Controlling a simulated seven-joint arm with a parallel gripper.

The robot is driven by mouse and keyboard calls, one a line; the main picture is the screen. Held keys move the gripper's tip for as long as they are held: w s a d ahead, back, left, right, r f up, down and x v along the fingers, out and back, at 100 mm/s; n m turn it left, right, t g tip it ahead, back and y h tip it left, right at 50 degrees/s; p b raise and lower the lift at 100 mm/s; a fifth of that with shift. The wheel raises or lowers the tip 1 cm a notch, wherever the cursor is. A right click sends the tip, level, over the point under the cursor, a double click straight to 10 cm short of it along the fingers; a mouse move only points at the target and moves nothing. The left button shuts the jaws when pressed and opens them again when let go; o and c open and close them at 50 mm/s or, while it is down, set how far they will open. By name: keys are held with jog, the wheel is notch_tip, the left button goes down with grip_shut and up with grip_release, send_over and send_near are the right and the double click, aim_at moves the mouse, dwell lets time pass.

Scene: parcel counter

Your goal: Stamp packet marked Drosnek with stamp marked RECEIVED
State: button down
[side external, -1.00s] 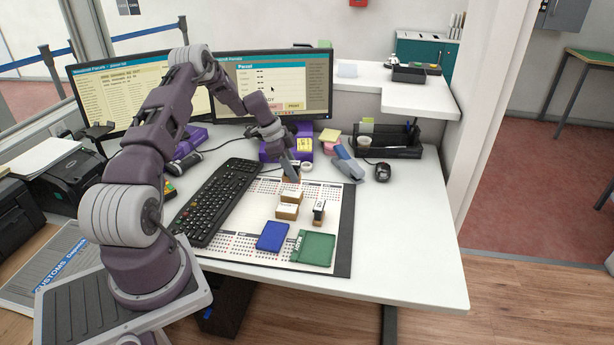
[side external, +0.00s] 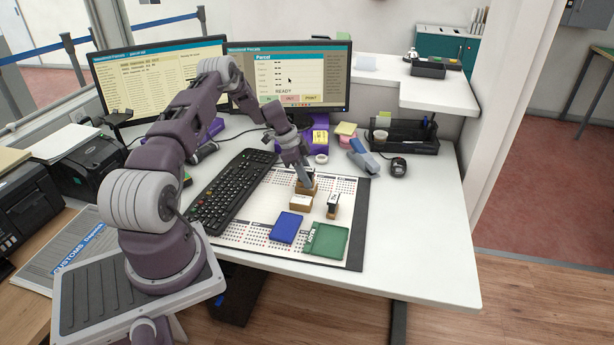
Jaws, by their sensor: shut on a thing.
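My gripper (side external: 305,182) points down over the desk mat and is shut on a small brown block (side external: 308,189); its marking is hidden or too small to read. A brown block with a white top (side external: 300,204) stands just in front of it. A narrower upright dark and brown block with a pale face (side external: 333,206) stands to the right. A blue flat pad or packet (side external: 286,228) and a green one with pale lettering (side external: 327,240) lie at the front of the mat. I cannot read Drosnek or RECEIVED on any of them.
The white calendar mat (side external: 255,232) has bare room at its left front. A black keyboard (side external: 232,190) lies left of the blocks. A grey-blue handheld device (side external: 362,158), a mouse (side external: 397,168) and a black organiser (side external: 405,138) stand behind. The desk's right side is clear.

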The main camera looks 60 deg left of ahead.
aim_at(310, 169)
jog(key=shift+f, duration=0.25)
dwell(0.7)
jog(key=shift+r, duration=3.05)
